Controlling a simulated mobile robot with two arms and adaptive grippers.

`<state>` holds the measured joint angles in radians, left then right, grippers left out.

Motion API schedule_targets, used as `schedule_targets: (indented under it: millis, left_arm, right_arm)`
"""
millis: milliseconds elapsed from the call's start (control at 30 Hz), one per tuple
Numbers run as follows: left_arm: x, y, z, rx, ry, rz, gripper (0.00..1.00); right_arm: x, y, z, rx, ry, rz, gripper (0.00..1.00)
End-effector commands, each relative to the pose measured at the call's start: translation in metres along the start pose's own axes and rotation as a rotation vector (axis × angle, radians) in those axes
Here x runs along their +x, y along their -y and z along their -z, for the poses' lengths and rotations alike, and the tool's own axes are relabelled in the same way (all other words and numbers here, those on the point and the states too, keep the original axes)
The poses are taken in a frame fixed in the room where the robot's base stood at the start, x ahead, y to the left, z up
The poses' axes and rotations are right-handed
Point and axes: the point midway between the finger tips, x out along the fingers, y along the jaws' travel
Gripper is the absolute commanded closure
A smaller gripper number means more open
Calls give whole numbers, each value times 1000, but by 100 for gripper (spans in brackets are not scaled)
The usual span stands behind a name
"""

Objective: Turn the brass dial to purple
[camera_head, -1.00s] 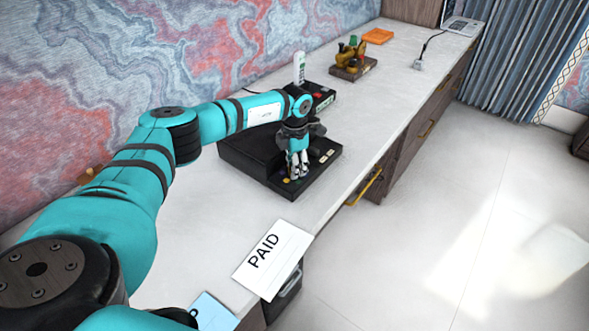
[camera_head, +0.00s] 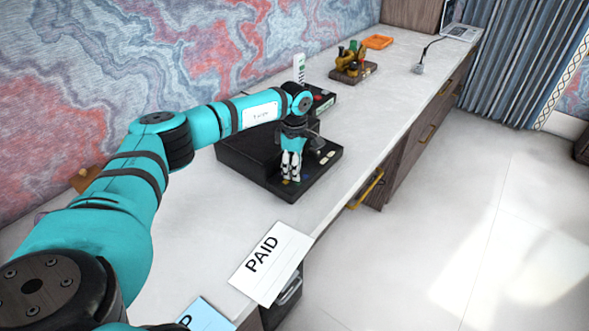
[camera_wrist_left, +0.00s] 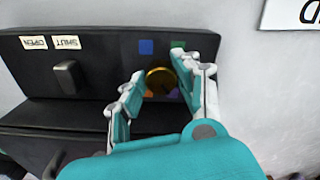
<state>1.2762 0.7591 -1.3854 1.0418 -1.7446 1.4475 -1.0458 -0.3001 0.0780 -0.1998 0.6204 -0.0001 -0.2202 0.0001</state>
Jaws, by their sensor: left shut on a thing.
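The brass dial (camera_wrist_left: 160,80) sits on a black panel (camera_wrist_left: 110,70), between the two fingers of my left gripper (camera_wrist_left: 165,88) in the left wrist view. My left gripper also shows in the head view (camera_head: 291,180), pointing down at the panel, and it is shut on the dial. Around the dial are a blue patch (camera_wrist_left: 146,47), a green patch (camera_wrist_left: 178,44), an orange patch (camera_wrist_left: 148,94) and a purple patch (camera_wrist_left: 173,94), the last partly hidden by a finger. I cannot tell which colour the dial points to. My right gripper is not in view.
A grey switch (camera_wrist_left: 67,76) stands beside the dial, under OPEN and SHUT labels (camera_wrist_left: 50,42). A PAID card (camera_head: 268,262) lies at the desk's front edge. A brown-based object (camera_head: 352,70), an orange tray (camera_head: 378,41) and a laptop (camera_head: 460,32) are farther back.

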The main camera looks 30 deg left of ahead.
Motion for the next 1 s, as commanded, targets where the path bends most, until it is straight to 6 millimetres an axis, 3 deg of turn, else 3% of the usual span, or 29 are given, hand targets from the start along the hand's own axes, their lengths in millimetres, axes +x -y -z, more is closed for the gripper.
schedule_targets:
  millis: [667,700,867,1000]
  left_arm:
    - [-3,-2,0,67,2,-7,100]
    - [-3,-2,0,67,2,-7,67]
    - [-2,-1,0,67,1,-5,46]
    - [-1,-1,0,68,1,-3,45]
  right_arm:
    - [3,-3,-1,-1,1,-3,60]
    - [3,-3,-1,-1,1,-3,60]
    - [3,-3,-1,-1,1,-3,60]
    - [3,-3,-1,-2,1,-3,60]
